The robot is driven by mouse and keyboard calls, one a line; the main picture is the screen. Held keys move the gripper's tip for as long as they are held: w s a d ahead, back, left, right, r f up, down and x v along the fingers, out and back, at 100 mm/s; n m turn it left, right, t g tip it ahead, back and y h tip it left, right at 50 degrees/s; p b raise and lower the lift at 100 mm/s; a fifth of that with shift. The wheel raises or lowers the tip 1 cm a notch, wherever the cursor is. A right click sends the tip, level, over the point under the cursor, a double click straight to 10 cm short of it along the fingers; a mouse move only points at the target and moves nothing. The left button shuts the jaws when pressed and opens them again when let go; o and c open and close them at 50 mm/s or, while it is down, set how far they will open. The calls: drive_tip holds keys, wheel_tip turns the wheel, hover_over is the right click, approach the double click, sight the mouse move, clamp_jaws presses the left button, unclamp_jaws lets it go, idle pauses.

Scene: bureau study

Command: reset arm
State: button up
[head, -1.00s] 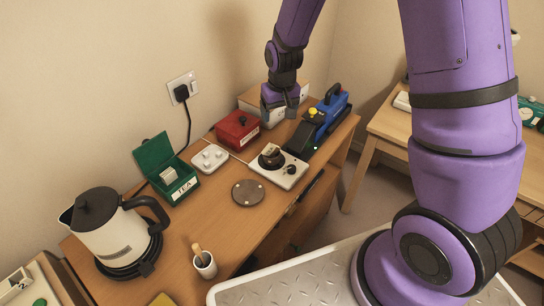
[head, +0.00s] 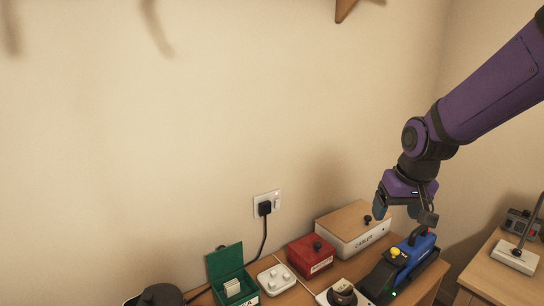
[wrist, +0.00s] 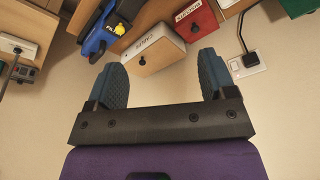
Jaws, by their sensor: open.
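My gripper (head: 404,214) is at the right of the head view, at the end of my purple arm, above the back of the desk. It hangs over the area between a wooden-lidded box labelled CABLES (head: 353,236) and a blue and black device (head: 408,262). In the wrist view my gripper (wrist: 162,80) shows two blue padded fingers set wide apart with nothing between them. The cables box (wrist: 155,50) and the blue device (wrist: 97,35) lie beyond the fingertips there.
On the desk are a red box (head: 311,256), an open green tea box (head: 230,272), a white socket block (head: 277,280) and a white-based unit (head: 342,293). A wall socket with a black plug (head: 266,206) is behind. A second table (head: 490,285) stands right.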

drive_tip(key=s+d+r, duration=0.1)
drive_tip(key=s+r, duration=0.2)
drive_tip(key=s, duration=0.4)
drive_tip(key=s+d+r+t, duration=0.1)
drive_tip(key=s+r, duration=0.3)
drive_tip(key=s, duration=0.2)
drive_tip(key=s+d+r+t, duration=0.1)
drive_tip(key=s+r, duration=0.3)
drive_tip(key=s, duration=0.3)
drive_tip(key=shift+s+d+r, duration=0.25)
drive_tip(key=shift+s, duration=0.1)
drive_tip(key=shift+c, duration=0.2)
idle(0.4)
